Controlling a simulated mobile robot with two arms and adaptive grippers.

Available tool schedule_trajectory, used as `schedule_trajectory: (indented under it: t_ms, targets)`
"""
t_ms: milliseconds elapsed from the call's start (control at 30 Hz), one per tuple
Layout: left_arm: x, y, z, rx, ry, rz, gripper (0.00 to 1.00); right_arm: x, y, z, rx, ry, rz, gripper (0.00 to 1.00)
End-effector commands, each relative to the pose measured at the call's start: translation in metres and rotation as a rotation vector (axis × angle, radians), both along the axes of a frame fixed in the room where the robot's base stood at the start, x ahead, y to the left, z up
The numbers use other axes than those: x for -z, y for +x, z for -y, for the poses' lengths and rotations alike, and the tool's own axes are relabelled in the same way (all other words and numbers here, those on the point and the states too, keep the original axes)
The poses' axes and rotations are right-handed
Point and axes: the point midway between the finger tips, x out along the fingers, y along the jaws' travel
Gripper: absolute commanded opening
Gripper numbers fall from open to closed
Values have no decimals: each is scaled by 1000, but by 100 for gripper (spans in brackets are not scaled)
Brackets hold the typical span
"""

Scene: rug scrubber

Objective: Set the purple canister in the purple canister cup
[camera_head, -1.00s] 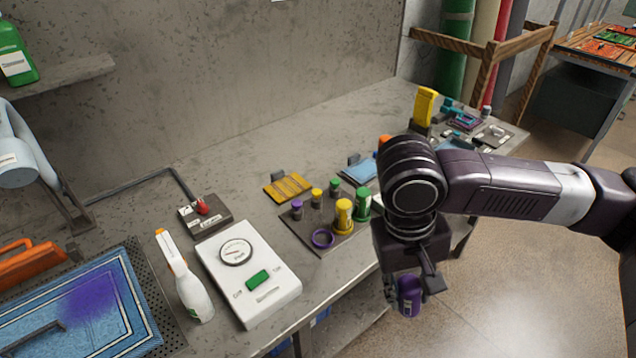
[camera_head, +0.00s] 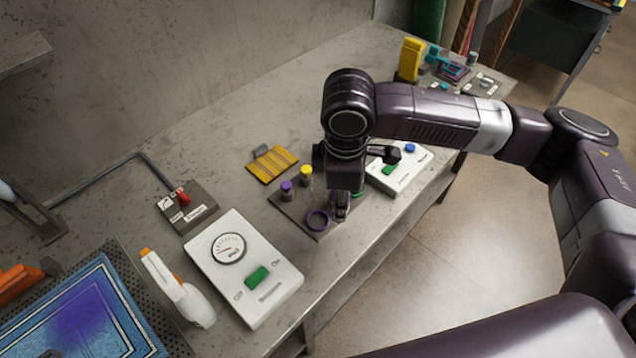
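The purple canister (camera_head: 342,201) is in my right gripper (camera_head: 340,208), small and mostly covered by the fingers. The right gripper points down over the right part of the dark holder plate (camera_head: 290,208). The purple canister cup (camera_head: 317,220), an open purple ring, is on the front of this plate, just left of the gripper and canister. I cannot tell whether the canister touches the plate. My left gripper is not in view.
Small purple-topped (camera_head: 287,190) and yellow-topped (camera_head: 306,175) bottles stand behind the cup. A white gauge box (camera_head: 240,268), spray bottle (camera_head: 180,290) and red-switch box (camera_head: 187,207) are to the left. A white box with a blue button (camera_head: 405,165) is to the right. The bench's front edge is close.

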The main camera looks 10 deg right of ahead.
Motion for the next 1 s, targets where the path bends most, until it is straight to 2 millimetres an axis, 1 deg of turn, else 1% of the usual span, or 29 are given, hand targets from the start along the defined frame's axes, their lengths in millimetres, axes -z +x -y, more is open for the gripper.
schedule_trajectory:
  t_ms: [33,200,300,700,900,1000]
  targets:
    - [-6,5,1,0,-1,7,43,-1,4,-3,-69,3,-7,8]
    - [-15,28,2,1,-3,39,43,4,18,-11,-326,6,-26,8]
    - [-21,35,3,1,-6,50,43,7,26,-15,-477,8,-38,8]
    - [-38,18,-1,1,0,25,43,23,52,-28,-1067,-9,-86,8]
    - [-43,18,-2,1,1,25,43,30,59,-31,-1261,-22,-99,8]
    - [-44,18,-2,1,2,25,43,32,61,-31,-1308,-26,-103,8]
